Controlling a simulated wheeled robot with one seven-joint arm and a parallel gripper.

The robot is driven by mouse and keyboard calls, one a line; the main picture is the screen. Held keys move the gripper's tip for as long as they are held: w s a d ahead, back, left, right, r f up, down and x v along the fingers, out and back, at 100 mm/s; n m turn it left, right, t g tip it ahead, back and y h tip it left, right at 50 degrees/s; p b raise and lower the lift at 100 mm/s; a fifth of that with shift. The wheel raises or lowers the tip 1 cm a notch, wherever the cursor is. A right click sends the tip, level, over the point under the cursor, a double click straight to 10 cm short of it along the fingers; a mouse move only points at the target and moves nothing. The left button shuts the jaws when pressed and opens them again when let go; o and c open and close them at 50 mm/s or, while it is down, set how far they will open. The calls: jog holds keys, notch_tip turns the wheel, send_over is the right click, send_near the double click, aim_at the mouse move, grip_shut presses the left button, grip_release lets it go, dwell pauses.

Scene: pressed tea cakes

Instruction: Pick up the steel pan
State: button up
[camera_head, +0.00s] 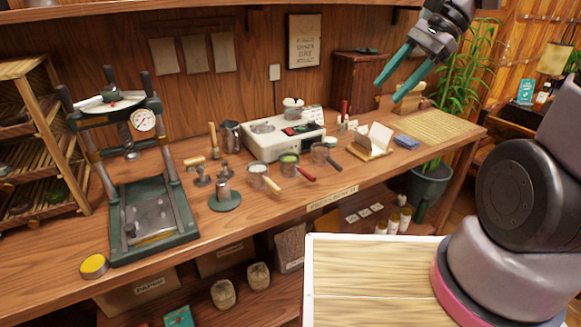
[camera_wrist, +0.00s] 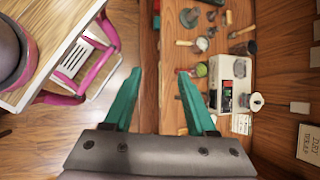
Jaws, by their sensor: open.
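Three small round pans with handles stand in a row at the bench's front: one with a pale wooden handle (camera_head: 257,174), one with a red handle and green contents (camera_head: 288,164), and one with a dark handle (camera_head: 320,153). I cannot tell for sure which is the steel pan. The pale-handled pan (camera_wrist: 202,44) and the green-filled one (camera_wrist: 201,69) also show in the wrist view. My gripper (camera_head: 387,92) is open and empty, high above the bench's right part. Its teal fingers (camera_wrist: 159,72) hang apart from everything.
A white scale (camera_head: 283,137) stands behind the pans. A green press (camera_head: 150,215) stands at the left, with a steel piece on a round green base (camera_head: 225,198) beside it. A card holder (camera_head: 372,142) is at the right. A pale-topped table (camera_head: 370,275) is in front.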

aim_at(308, 173)
jog(key=w+a+f+m+g+y, duration=0.1)
jog(key=w+a+f+m+y, duration=0.25)
jog(key=f+m, duration=0.3)
jog(key=w+a+f+m+g+y, duration=0.1)
jog(key=w+a+f+m+y, duration=0.25)
jog(key=f+m, duration=0.3)
jog(key=w+f+m+t+y, duration=0.1)
jog(key=w+f+m+t, duration=0.15)
jog(key=f+m, duration=0.55)
jog(key=w+f+m+t+y, duration=0.15)
jog(key=f+m+t, duration=0.25)
jog(key=f, duration=0.8)
jog(key=shift+g, duration=0.25)
jog(key=x, duration=0.4)
jog(key=shift+w+d, duration=0.1)
jog(key=shift+w, duration=0.3)
jog(key=shift+w+r+x, duration=0.15)
jog(key=shift+x, duration=1.3)
jog(key=shift+w+r+x, duration=0.15)
jog(key=shift+x, duration=1.25)
grip_shut()
